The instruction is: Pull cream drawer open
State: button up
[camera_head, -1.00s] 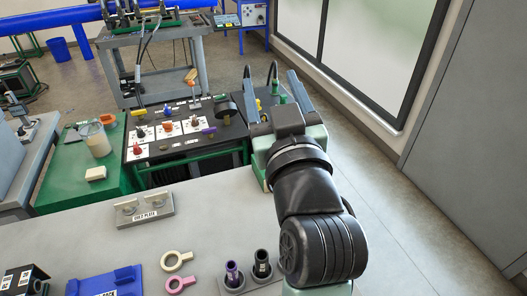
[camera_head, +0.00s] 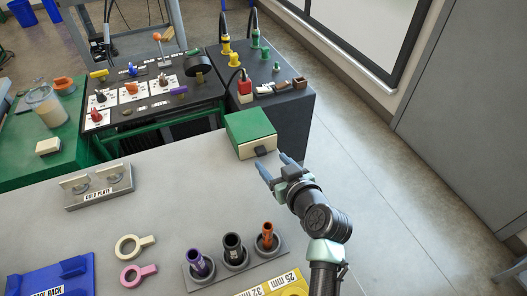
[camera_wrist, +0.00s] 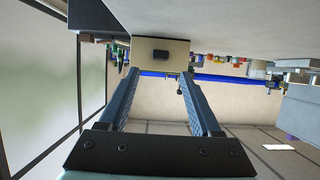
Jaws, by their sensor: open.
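The cream drawer (camera_head: 258,148) is the front of a small green box (camera_head: 248,126) at the far right corner of the grey table. It has a small dark handle (camera_head: 261,152) and looks closed. My gripper (camera_head: 276,167) is open and empty, just in front of the handle and to its right, apart from it. In the wrist view the cream drawer front (camera_wrist: 160,58) and its dark handle (camera_wrist: 160,55) lie ahead, beyond and between the tips of my open gripper (camera_wrist: 158,74).
A dark cabinet (camera_head: 300,106) with coloured connectors stands behind the box. A holder (camera_head: 236,264) with several upright pipes stands near the front. A cold plate (camera_head: 98,190) and two rings lie left. The tabletop left of the box is clear.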

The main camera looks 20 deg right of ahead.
aim_at(261, 150)
jog(key=x, duration=0.6)
jog(key=shift+w+f, duration=0.1)
jog(key=shift+w, duration=0.2)
grip_shut()
dwell(1.2)
